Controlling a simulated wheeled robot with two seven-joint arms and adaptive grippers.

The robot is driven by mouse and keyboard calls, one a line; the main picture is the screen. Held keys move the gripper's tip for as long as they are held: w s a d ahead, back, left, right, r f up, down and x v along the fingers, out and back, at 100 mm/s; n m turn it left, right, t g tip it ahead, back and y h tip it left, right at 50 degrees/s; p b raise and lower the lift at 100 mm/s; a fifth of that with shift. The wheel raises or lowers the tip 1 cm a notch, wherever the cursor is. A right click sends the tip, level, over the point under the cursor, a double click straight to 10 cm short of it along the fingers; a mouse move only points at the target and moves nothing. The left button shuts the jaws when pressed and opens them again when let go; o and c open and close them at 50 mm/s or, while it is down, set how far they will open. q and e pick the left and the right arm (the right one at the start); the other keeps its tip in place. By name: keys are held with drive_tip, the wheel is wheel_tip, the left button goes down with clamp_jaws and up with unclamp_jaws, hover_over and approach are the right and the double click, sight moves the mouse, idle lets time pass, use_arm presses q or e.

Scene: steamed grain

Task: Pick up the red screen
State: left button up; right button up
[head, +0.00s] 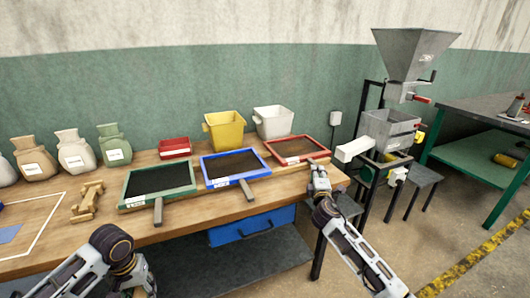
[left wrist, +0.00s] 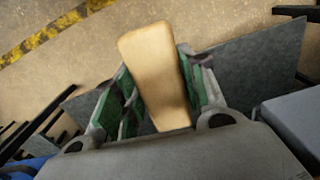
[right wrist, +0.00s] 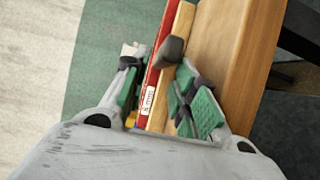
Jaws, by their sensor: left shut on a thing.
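The red screen (head: 305,160), a red-framed tray with a dark mesh, lies at the right end of the wooden table. My right gripper (head: 319,176) is at its near right side, by the table edge. In the right wrist view the red frame (right wrist: 157,75) and its dark grey handle (right wrist: 172,50) show between the spread fingers (right wrist: 160,95). Whether the fingers touch the handle I cannot tell. My left gripper (left wrist: 155,95) shows in the left wrist view, shut on a tan wooden piece (left wrist: 155,70); its fingers are outside the head view.
A blue screen (head: 262,175) and a green screen (head: 190,192) lie left of the red one, handles toward me. A yellow bin (head: 225,133), white bin (head: 273,122) and red box (head: 174,148) stand behind. A mill (head: 390,130) stands right of the table.

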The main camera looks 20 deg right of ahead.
sight(317, 164)
drive_tip(key=shift+w+d, duration=0.25)
drive_tip(key=shift+w, duration=0.3)
drive_tip(key=shift+b+x, duration=0.45)
drive_tip(key=shift+x, duration=1)
drive_tip(key=shift+d+x, duration=0.2)
drive_tip(key=shift+x, duration=1)
drive_tip(key=shift+s+f, duration=0.15)
drive_tip(key=shift+c, duration=0.4)
clamp_jaws()
